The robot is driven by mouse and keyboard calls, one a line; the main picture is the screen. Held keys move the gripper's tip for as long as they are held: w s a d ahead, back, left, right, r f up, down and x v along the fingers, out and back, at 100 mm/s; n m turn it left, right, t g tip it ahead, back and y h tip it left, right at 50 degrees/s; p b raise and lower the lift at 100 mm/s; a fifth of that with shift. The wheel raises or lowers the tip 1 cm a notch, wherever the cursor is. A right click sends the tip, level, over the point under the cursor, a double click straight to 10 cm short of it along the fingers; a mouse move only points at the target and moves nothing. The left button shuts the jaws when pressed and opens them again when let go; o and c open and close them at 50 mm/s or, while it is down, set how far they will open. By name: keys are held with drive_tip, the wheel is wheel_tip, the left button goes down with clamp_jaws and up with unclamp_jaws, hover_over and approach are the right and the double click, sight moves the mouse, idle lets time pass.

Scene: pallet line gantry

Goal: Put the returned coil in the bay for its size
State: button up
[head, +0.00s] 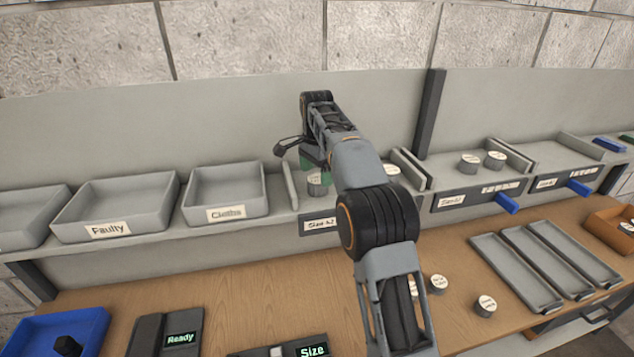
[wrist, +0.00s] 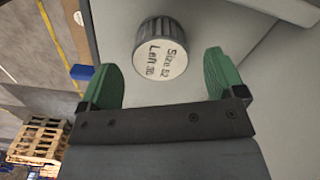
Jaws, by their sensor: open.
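A dark ribbed coil (head: 317,184) with a pale round label stands on the shelf, in the bay whose front tag (head: 321,224) is too small to read surely. In the wrist view the coil (wrist: 162,50) shows its label, which seems to read "Size 52" with a length line below. My gripper (head: 314,166) is open over this bay. Its two green fingers stand apart at either side of the coil, with gaps showing in the wrist view (wrist: 160,76). Another coil (head: 391,170) stands further right, partly hidden by my arm.
A bay further right (head: 477,196) holds two coils (head: 469,162). Grey bins marked Faulty (head: 110,230) and Cloths (head: 227,214) stand left. Several coils (head: 485,305), grey trays (head: 515,272), a "Size" display (head: 312,350) and a "Ready" display (head: 181,339) are on the wooden bench.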

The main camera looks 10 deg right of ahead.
sight(317, 179)
drive_tip(key=shift+r, duration=1.7)
drive_tip(key=s+r+n+t, duration=0.35)
drive_tip(key=s+n, duration=0.25)
drive_tip(key=s, duration=0.7)
drive_tip(key=s+f+n+t, duration=0.1)
drive_tip(key=s+f+n, duration=0.2)
drive_tip(key=s, duration=0.6)
drive_tip(key=s+f+n+t, duration=0.1)
drive_tip(key=s+f+n, duration=0.3)
drive_tip(key=s+f, duration=0.4)
drive_tip(key=shift+s+d+n, duration=0.3)
drive_tip(key=shift+s+d, duration=0.15)
drive_tip(key=shift+s, duration=0.05)
drive_tip(key=shift+f, duration=0.15)
